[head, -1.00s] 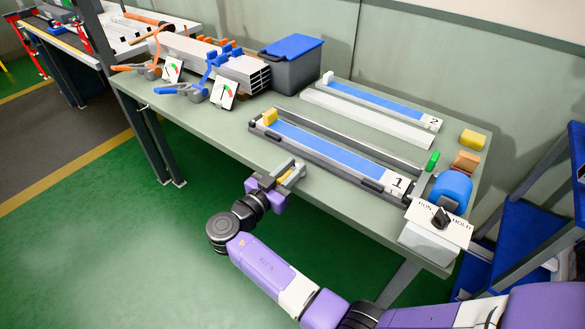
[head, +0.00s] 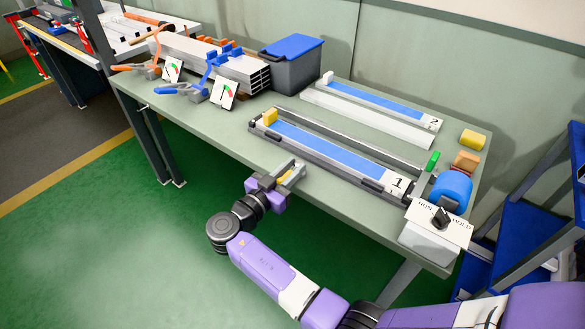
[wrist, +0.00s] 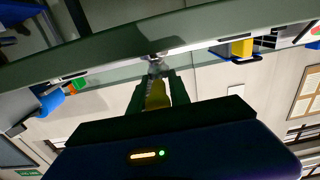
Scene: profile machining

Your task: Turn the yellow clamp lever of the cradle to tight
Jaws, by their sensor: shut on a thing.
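The cradle marked 1 (head: 340,160) lies along the front of the bench in the head view, with a blue strip and a grey frame. My gripper (head: 290,174) is at the bench's front edge, beside the cradle's front side. It is shut on the yellow clamp lever (head: 285,176), which shows only partly between the fingers. In the wrist view the yellow lever (wrist: 157,95) stands between the two dark fingers of my gripper (wrist: 157,88). A grey metal piece lies just beyond its tip. The lever's pivot and how tight it is cannot be told.
A control box with a black knob (head: 440,218) stands at the right. A second cradle (head: 375,105) lies behind. Blue and orange clamps, profiles and a grey bin (head: 288,75) fill the back left.

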